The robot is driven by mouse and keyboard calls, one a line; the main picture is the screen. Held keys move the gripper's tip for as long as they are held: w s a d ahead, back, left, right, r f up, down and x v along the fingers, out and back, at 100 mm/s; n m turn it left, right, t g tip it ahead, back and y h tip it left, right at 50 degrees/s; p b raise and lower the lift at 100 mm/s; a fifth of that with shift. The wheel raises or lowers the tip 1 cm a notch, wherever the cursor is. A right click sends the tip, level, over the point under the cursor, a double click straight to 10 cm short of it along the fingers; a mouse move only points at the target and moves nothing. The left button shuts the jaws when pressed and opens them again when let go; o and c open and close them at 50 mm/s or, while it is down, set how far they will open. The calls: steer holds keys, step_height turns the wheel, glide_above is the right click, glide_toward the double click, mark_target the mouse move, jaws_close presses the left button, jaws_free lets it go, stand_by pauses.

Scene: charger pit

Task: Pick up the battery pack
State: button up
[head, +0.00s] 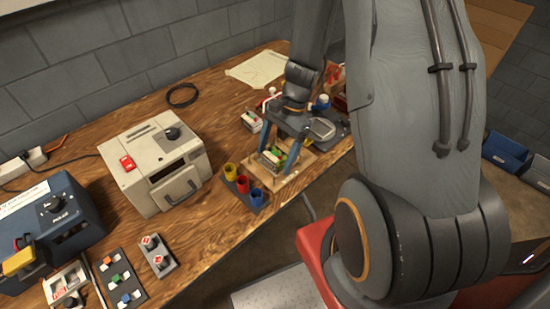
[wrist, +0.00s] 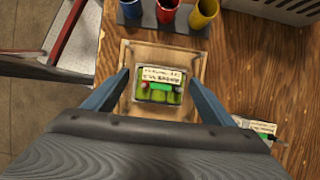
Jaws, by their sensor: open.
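The battery pack (wrist: 160,84) is a small box with a pale lettered label and green parts. It sits in a shallow wooden tray (wrist: 196,56) on the workbench. In the head view the battery pack (head: 272,158) shows between my gripper's fingers. My gripper (head: 275,163) points down over the tray with its blue fingers apart. In the wrist view my gripper (wrist: 160,88) has one finger on each side of the pack, with gaps visible. I cannot tell how far the fingertips are above the tray floor.
Yellow, red and blue cups (head: 243,184) stand close beside the tray. A beige machine (head: 155,163) stands to the left. A second labelled pack (head: 251,121) lies behind the tray. The wooden bench (head: 215,220) is bare in front of the beige machine.

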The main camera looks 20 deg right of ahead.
steer(key=c, duration=1.6)
steer(key=shift+r, duration=0.1)
